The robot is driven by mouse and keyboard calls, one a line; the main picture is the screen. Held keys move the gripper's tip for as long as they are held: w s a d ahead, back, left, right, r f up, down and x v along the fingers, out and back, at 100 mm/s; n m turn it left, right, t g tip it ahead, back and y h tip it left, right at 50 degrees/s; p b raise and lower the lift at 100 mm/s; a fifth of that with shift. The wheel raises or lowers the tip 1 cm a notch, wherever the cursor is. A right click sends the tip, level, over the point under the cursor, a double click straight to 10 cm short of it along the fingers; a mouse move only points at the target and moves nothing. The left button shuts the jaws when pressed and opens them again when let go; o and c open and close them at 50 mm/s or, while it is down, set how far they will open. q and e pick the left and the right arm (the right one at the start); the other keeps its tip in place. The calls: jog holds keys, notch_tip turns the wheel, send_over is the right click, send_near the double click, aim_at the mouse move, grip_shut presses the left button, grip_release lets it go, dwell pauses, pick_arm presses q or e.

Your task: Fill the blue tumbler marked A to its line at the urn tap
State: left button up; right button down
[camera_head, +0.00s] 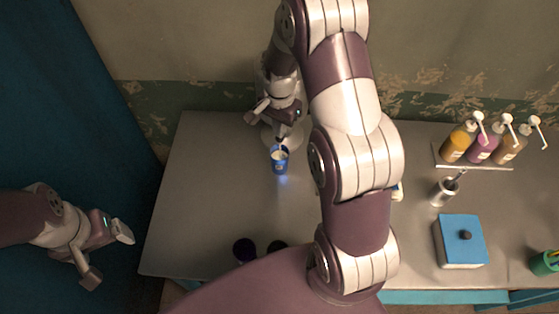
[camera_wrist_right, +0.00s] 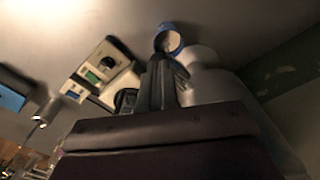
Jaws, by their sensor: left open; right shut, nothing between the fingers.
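The blue tumbler (camera_head: 280,166) stands upright on the table below the pale urn (camera_head: 294,134), with whitish contents showing inside its rim. A small pale mark is on its front, too small to read. A thin pale line shows above it under the urn's dark tap; I cannot tell surely whether it is flowing. The tumbler's rim (camera_wrist_right: 168,38) and the urn (camera_wrist_right: 208,80) also show in the right wrist view. My right gripper (camera_wrist_right: 160,85) is shut and empty close to the urn's tap area; whether it touches is unclear. My left gripper (camera_head: 108,257) is open and empty, left of the table.
Several pump bottles (camera_head: 483,148) stand on a tray at the back right. A metal cup (camera_head: 444,191), a blue-topped box (camera_head: 461,240) and a green cup (camera_head: 545,262) are at right. Two dark round things (camera_head: 244,250) lie near the front edge. My right arm hides the table's middle.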

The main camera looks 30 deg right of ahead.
dwell(0.5)
notch_tip(320, 180, up, 7)
jog(key=p, duration=0.6)
